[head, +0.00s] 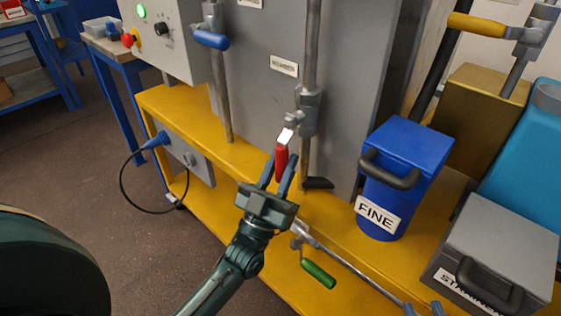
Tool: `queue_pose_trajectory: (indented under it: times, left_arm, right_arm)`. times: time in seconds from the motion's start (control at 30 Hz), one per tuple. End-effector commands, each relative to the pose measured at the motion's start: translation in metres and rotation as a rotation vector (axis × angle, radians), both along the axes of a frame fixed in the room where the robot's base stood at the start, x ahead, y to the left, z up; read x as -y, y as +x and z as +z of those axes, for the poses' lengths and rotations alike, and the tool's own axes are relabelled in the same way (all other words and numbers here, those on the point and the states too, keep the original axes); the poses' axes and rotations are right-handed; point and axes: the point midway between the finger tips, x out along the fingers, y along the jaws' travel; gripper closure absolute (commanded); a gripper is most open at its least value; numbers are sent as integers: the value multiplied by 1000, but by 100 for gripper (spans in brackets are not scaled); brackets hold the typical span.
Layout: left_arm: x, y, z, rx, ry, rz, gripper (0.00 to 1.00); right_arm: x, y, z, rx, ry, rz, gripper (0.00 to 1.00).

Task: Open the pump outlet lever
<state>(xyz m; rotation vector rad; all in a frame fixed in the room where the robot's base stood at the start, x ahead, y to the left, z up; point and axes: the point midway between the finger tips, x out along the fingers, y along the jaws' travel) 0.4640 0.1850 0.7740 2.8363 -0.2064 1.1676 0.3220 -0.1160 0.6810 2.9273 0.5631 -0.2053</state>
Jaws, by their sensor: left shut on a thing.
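A red lever handle (281,162) points down from a valve (308,112) on the vertical grey pipe in front of the grey panel. My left gripper (278,172) comes up from below and is shut on the red lever, one finger on each side of it. Part of the red handle is hidden between the fingers. No readable label shows which lever is the pump outlet. My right gripper (423,308) shows only its fingertips at the bottom edge, apart, with nothing seen between them.
Other levers are blue (211,40), green (318,274) and yellow (477,25). A blue vessel marked FINE (405,150) and a grey box (498,248) stand right on the yellow frame (185,107). A control box (165,35) is upper left. Open floor lies left.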

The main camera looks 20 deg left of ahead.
Motion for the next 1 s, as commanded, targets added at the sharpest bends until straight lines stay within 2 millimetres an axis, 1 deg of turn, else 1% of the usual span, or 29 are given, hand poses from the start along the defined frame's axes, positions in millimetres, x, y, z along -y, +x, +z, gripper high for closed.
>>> queue_pose_trajectory:
  times: [0.3, 0.33, 0.6, 0.87, 1.0]
  left_arm:
    - [1, 0, 0, -2, -7, -6, 100]
    - [1, 0, 0, -1, -7, -6, 76]
    - [1, 0, 0, -1, -5, -4, 55]
    - [1, 0, -1, -1, -4, -3, 55]
    - [0, 1, -10, -1, -4, -3, 55]
  right_arm:
    - [0, 0, 0, -2, 0, 0, 70]
    - [0, 0, 0, -2, 0, 0, 70]
    - [0, 0, 0, -1, 0, 0, 70]
    - [0, 0, -1, 1, -1, -1, 70]
    - [-1, 1, -3, 36, 1, 3, 70]
